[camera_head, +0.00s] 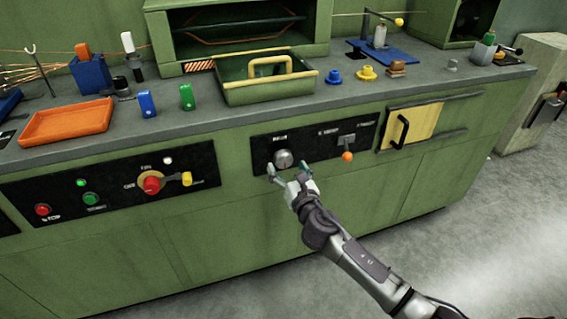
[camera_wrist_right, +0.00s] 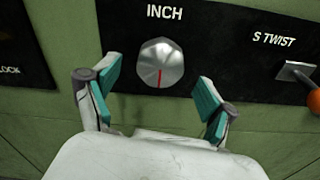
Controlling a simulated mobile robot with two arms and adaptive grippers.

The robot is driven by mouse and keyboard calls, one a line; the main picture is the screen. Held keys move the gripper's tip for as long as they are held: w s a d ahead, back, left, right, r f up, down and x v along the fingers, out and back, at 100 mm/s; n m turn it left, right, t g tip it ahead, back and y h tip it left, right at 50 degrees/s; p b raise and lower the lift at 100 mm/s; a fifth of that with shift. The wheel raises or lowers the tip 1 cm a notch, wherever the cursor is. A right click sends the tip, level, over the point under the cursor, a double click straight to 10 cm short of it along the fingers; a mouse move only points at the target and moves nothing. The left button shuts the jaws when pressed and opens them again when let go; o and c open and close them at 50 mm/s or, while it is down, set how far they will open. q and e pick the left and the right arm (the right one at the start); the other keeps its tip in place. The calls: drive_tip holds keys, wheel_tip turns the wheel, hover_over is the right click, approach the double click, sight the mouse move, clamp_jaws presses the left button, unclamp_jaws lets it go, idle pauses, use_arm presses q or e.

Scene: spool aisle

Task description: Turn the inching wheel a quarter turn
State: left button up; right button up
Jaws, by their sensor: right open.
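The inching wheel (camera_head: 283,159) is a round silver knob on a black panel on the green bench front. In the right wrist view the knob (camera_wrist_right: 160,63) sits under the word INCH, and its red mark points down. My right gripper (camera_head: 290,171) is just in front of and below the knob. In the right wrist view the two teal-padded fingers of my right gripper (camera_wrist_right: 158,98) are spread wide, one on each side below the knob, with nothing between them. I see no contact with the knob. My left gripper is not in view.
A lever with an orange ball (camera_head: 347,156) sticks out right of the knob, by the S TWIST label. A yellow door with a black handle (camera_head: 403,130) is further right. Left is a panel with a red-and-yellow switch (camera_head: 152,184). A green tray (camera_head: 268,88) stands above on the bench.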

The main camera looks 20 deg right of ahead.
sight(285, 163)
drive_tip(key=shift+w, duration=1.65)
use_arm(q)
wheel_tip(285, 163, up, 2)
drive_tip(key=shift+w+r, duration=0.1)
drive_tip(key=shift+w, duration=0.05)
use_arm(e)
drive_tip(key=c, duration=1.2)
drive_tip(key=shift+o, duration=0.2)
drive_tip(key=shift+m, duration=0.4)
